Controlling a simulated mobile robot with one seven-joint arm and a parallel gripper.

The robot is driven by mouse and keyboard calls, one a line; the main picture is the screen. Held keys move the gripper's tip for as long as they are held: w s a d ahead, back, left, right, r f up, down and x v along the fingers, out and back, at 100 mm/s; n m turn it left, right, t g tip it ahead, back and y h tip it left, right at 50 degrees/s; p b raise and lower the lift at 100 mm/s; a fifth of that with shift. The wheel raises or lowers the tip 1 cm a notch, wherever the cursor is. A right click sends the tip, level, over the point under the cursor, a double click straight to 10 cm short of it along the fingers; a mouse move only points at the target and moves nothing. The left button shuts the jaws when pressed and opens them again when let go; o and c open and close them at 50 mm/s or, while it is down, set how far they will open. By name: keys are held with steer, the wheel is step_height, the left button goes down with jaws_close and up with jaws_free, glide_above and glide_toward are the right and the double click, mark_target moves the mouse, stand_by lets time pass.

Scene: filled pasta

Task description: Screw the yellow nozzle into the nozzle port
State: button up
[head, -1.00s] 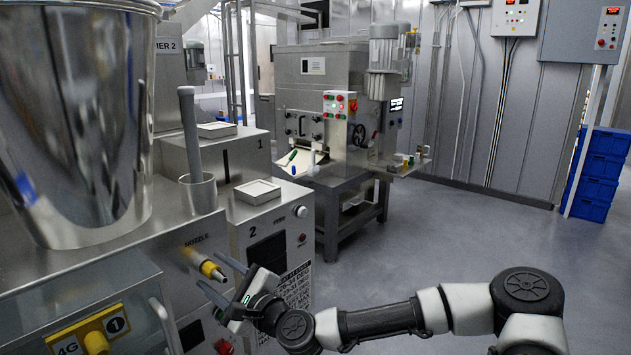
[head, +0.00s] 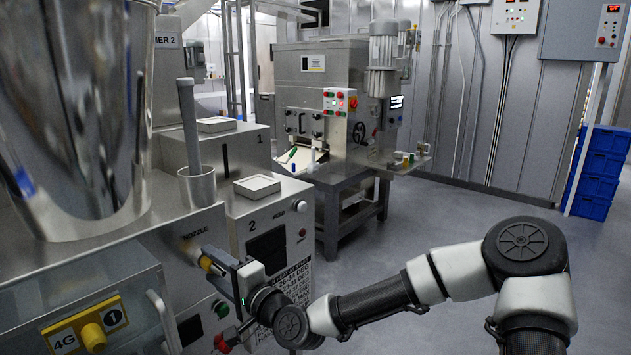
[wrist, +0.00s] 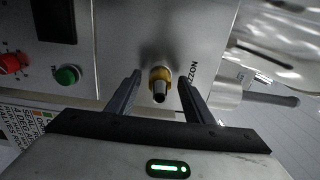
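The yellow nozzle (head: 206,264) sticks out from the nozzle port (head: 191,250) on the front of the steel machine, under the NOZZLE label. In the wrist view the nozzle (wrist: 160,75) shows end-on, with a yellow collar and a grey tip. It looks seated at the port, but how far it is screwed in cannot be told. My gripper (head: 219,268) is at the nozzle, with one finger on each side. In the wrist view my gripper (wrist: 162,77) is open, with a visible gap between each finger and the nozzle.
A green button (wrist: 67,75) and a red knob (wrist: 11,63) sit on the same panel. A yellow 4G plate (head: 85,331) is at lower left. A steel cup (head: 197,186) stands above the port.

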jaws_close()
steer(key=m+p, duration=0.1)
steer(key=m, duration=0.9)
steer(key=shift+m+p, duration=0.3)
steer(key=shift+m, duration=0.5)
steer(key=m+p, duration=0.1)
steer(key=m, duration=0.5)
steer(key=shift+w+r, duration=0.1)
steer(key=shift+r, duration=0.05)
steer(key=m+p, duration=0.1)
steer(key=m, duration=0.2)
steer(key=shift+m, duration=0.3)
steer(key=shift+m+p, duration=0.3)
steer(key=shift+m, duration=0.6)
